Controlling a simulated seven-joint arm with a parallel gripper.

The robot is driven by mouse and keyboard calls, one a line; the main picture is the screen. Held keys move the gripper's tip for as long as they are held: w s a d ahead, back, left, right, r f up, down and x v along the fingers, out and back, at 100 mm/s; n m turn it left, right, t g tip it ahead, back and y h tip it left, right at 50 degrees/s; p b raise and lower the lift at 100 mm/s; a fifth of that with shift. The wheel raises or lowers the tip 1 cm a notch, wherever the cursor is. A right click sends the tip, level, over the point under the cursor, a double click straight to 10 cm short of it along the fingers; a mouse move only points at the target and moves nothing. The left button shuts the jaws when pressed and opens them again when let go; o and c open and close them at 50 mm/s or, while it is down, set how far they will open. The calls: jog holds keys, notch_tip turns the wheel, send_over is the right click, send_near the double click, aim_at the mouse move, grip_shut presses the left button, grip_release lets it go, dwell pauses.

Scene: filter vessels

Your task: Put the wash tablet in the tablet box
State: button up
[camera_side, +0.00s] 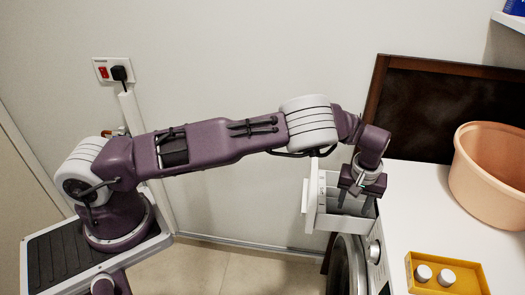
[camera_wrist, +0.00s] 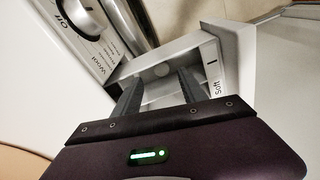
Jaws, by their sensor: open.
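My gripper (camera_side: 358,198) is open and points down into the pulled-out detergent drawer (camera_side: 322,218) of the washing machine. In the wrist view its two dark fingers (camera_wrist: 160,82) reach into the drawer (camera_wrist: 213,62).
A peach tub (camera_side: 490,175) stands on the white top (camera_side: 415,215) behind the yellow box. A dark framed panel (camera_side: 430,105) rises at the back. The machine's knob (camera_side: 375,252) is beside the drawer. The white top between drawer and box is clear.

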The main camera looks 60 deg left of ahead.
jog(key=s+a+r+h, duration=0.15)
jog(key=s+r, duration=0.25)
jog(key=r, duration=0.5)
jog(key=s+a+r+m+t+h, duration=0.15)
jog(key=s+r, duration=0.25)
jog(key=r, duration=0.6)
jog(key=s+a+r+n+g, duration=0.1)
jog(key=s+a+r, duration=0.25)
jog(key=r, duration=0.55)
jog(key=s+a+r+m+t, duration=0.1)
jog(key=s+r+m, duration=0.1)
jog(key=s, duration=0.7)
jog(key=s+a+r+m+t, duration=0.1)
jog(key=s+r+m, duration=0.1)
jog(key=s+r, duration=0.3)
jog(key=s, duration=0.4)
jog(key=shift+o, duration=0.4)
jog(key=s+a+f+m+t+y, duration=0.2)
jog(key=s, duration=0.6)
jog(key=shift+s+a+f, duration=0.1)
